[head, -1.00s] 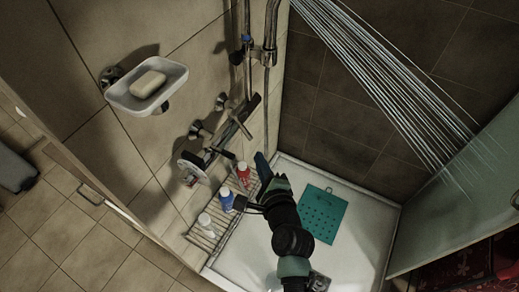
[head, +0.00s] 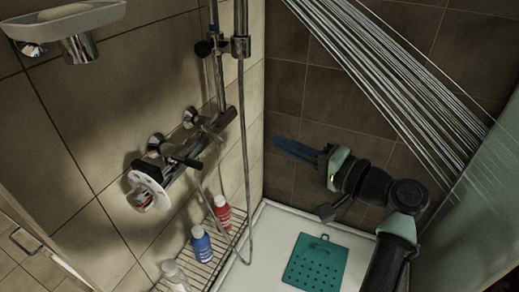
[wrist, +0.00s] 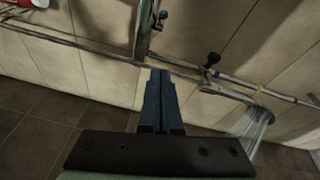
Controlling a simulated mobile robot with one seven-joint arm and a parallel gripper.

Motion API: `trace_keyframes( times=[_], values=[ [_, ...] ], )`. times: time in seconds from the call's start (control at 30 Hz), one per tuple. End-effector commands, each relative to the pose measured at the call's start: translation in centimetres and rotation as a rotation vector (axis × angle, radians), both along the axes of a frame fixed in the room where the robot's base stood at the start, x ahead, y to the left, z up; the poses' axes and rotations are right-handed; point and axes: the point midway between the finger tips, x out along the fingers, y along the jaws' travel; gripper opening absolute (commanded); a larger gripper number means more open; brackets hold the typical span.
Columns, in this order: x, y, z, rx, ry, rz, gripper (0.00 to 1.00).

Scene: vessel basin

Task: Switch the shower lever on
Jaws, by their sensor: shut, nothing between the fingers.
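The shower mixer (head: 215,132) is a metal bar on the left tiled wall, with a white-and-red dial at its near end. Its shower lever (head: 186,162) is a short dark handle sticking out from the middle of the bar. Streams of water (head: 400,90) fall from the upper middle towards the right. My gripper (head: 279,141) is to the right of the mixer, apart from it, with its blue fingers pointing left. In the wrist view the fingers (wrist: 159,73) lie together, with nothing between them; metal pipework crosses beyond their tips.
A hose (head: 243,150) hangs from the riser rail between mixer and gripper. A wire rack (head: 216,256) below the mixer holds a red bottle (head: 222,211), a blue bottle (head: 201,243) and a pale one. A soap dish (head: 75,22) is at upper left. A teal mat (head: 316,262) lies on the tray.

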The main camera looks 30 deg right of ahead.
Motion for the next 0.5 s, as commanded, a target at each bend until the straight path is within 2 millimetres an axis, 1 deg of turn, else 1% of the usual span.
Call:
trace_keyframes(
  times=[0.17,0.4,0.47,0.5],
  values=[
    [3.0,1.3,0.0,0.002,0.002,0.005,0.0],
    [7.9,3.3,-0.3,0.002,0.003,0.004,0.0],
    [9.0,3.7,-0.3,0.003,0.003,0.003,0.0],
    [8.5,4.5,-0.6,0.001,0.005,0.002,0.0]
  ],
)
